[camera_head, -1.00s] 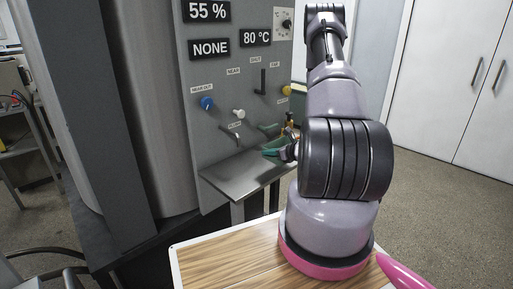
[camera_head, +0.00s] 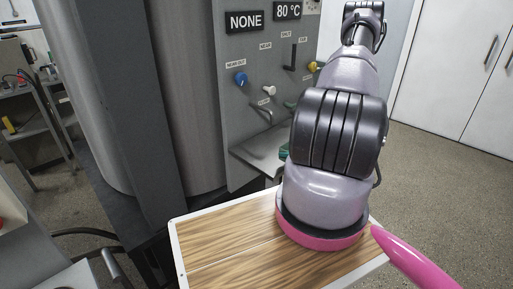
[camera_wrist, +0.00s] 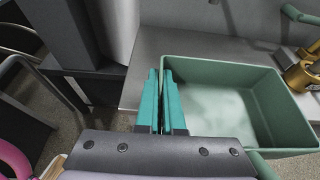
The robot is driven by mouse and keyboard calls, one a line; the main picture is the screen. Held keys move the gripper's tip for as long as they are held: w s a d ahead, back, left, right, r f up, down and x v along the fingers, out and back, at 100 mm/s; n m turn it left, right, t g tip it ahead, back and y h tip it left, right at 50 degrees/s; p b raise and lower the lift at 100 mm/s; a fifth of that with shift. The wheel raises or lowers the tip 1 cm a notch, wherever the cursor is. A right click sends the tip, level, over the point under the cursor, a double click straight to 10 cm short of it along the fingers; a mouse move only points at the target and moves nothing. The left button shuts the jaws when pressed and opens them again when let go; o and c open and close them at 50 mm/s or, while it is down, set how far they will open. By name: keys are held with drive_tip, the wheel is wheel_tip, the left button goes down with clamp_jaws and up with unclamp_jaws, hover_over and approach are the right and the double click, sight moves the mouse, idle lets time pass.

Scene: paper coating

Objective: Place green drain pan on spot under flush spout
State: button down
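The green drain pan (camera_wrist: 225,95) is an open rectangular pan with an empty interior in the wrist view. My gripper (camera_wrist: 162,80) has teal fingers close together across the pan's left wall, one outside and one inside. The flush spout (camera_head: 262,113) is a bent grey pipe low on the grey panel, above the metal shelf (camera_head: 258,148). The target spot is not clearly distinguishable.
The grey control panel (camera_head: 240,62) carries knobs, levers and displays. Brass fittings (camera_wrist: 303,70) stand close to the pan's right side. A large dark cylinder (camera_head: 185,95) is left of the panel. A wood-topped surface (camera_head: 225,240) is in front.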

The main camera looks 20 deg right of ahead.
drive_tip(key=w+a, duration=0.1)
drive_tip(key=w, duration=0.4)
drive_tip(key=w+a, duration=0.2)
drive_tip(key=w, duration=0.2)
drive_tip(key=w+a, duration=0.2)
drive_tip(key=w, duration=0.3)
drive_tip(key=shift+w+a, duration=0.15)
drive_tip(key=shift+w, duration=0.3)
drive_tip(key=shift+f, duration=1.75)
drive_tip(key=c, duration=1)
unclamp_jaws()
drive_tip(key=shift+f, duration=0.1)
drive_tip(key=shift+c, duration=0.2)
